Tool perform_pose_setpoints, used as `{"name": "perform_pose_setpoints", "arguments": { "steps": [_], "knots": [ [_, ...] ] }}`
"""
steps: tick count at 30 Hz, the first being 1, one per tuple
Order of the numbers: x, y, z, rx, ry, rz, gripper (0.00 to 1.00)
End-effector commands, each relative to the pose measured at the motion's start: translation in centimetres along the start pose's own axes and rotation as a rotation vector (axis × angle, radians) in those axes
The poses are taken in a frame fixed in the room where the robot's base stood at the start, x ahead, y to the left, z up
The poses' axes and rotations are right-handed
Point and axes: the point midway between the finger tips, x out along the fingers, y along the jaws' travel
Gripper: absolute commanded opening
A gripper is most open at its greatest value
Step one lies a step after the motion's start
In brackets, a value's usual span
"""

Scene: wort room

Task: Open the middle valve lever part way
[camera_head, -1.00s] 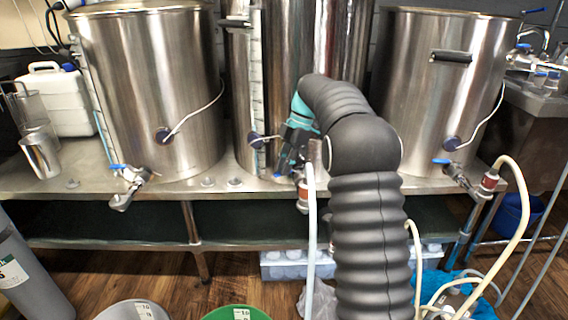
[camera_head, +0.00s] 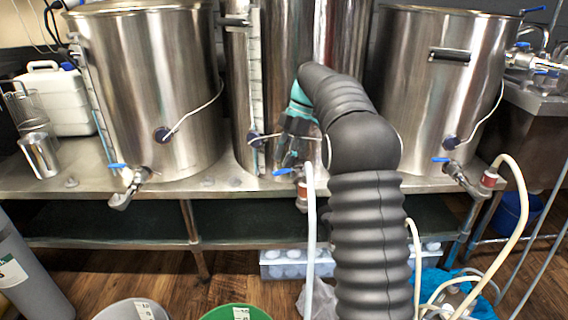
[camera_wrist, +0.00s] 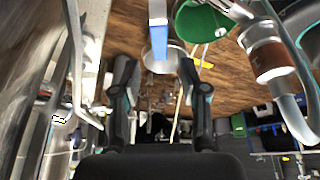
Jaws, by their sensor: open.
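The middle valve's blue lever (camera_head: 283,172) shows at the foot of the middle steel kettle (camera_head: 240,90), sticking out to the left of its red hose fitting (camera_head: 303,186). In the wrist view the lever (camera_wrist: 159,40) comes down from the top edge, in line with the gap between my fingers. My gripper (camera_wrist: 157,75) is open, with one finger on each side of that gap. Whether either finger touches the lever cannot be told. In the head view my gripper (camera_head: 290,150) is just above the lever, partly hidden by my arm.
The left valve's blue lever (camera_head: 117,166) and the right valve's blue lever (camera_head: 441,160) sit in front of their kettles on the steel bench (camera_head: 215,186). A white hose (camera_head: 311,225) hangs from the middle fitting. A green bucket (camera_head: 236,312) stands on the floor.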

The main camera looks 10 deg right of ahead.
Motion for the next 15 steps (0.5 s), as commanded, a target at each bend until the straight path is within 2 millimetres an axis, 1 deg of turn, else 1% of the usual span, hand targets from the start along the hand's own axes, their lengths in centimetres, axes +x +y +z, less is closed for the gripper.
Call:
{"name": "perform_pose_setpoints", "arguments": {
  "steps": [1,3,7,12,15],
  "knots": [
    [-1.0,0.1,-0.4,-0.002,-0.001,0.003,0.44],
    [-2.2,0.1,-0.9,-0.002,-0.001,0.003,0.44],
    [-4.3,0.1,-1.7,-0.001,-0.001,0.002,0.44],
    [-6.0,0.0,-2.5,0.0,0.0,0.0,0.44],
    [-6.4,0.0,-2.7,0.0,0.0,0.0,0.44]
  ]
}}
